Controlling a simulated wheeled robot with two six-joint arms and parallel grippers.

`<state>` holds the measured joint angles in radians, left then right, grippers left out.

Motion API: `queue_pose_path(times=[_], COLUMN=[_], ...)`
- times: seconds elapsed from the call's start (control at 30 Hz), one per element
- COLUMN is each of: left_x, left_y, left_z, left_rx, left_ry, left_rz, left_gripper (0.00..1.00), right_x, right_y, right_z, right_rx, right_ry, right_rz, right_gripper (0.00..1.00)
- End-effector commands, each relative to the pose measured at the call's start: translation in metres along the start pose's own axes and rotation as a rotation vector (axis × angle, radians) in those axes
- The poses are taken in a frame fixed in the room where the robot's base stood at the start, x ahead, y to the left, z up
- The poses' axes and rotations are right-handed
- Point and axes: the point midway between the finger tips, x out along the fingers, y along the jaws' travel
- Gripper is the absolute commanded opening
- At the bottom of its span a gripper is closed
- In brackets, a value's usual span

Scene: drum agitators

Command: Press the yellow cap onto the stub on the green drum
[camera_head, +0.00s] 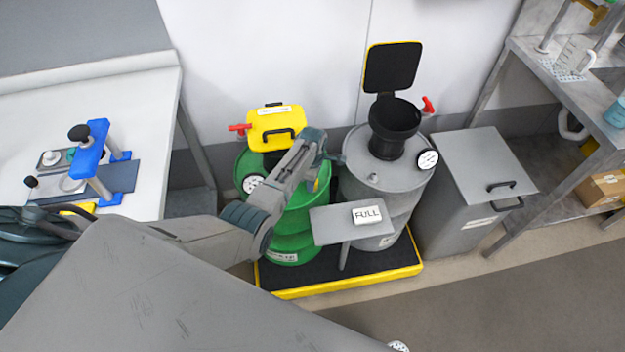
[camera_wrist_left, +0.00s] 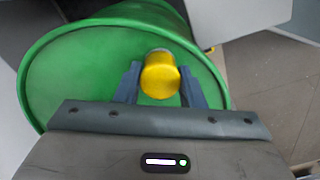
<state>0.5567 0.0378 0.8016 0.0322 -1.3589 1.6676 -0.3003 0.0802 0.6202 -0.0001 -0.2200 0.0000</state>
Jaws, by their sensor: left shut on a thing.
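The green drum (camera_head: 297,222) stands on the black and yellow pallet, with a yellow hinged lid (camera_head: 275,125) on a dark funnel at its back. The yellow cap (camera_wrist_left: 160,82) is between the two fingers of my left gripper (camera_wrist_left: 160,76), which is shut on it above the drum's green top (camera_wrist_left: 80,72). A greyish rim shows just beyond the cap; I cannot tell if it is the stub or whether the cap touches it. In the head view my left gripper (camera_head: 322,155) is over the drum's right side, and the cap cannot be made out. My right gripper is out of view.
A grey drum (camera_head: 358,188) with an open black funnel (camera_head: 394,122) stands close on the right. A FULL sign (camera_head: 367,214) on a grey plate stands in front of the drums. A grey bin (camera_head: 470,200) is farther right. A bench with a blue press (camera_head: 90,158) is left.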

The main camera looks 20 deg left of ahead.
Motion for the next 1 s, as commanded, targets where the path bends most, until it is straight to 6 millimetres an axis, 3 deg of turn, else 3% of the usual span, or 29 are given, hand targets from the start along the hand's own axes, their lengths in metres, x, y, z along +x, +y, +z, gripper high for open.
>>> queue_pose_path(times=[0.83, 0.87, 0.97, 1.0], left_x=[0.0091, 0.0092, 0.0089, 0.0085], left_y=[-0.0021, -0.0022, -0.0019, -0.0016], left_z=[0.0004, 0.0003, 0.0003, 0.0003], left_rx=[0.0, 0.0, 0.0, 0.0], left_ry=[0.0, 0.0, 0.0, 0.0], left_rz=[-0.004, -0.004, -0.004, -0.003], left_gripper=[0.14, 0.39, 0.59, 0.61], right_x=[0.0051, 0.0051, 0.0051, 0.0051], right_y=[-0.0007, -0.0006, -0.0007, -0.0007], right_z=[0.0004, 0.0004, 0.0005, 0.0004], right_rx=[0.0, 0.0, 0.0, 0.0], right_ry=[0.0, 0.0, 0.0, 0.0], right_rz=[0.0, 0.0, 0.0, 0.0], right_gripper=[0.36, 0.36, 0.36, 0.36])
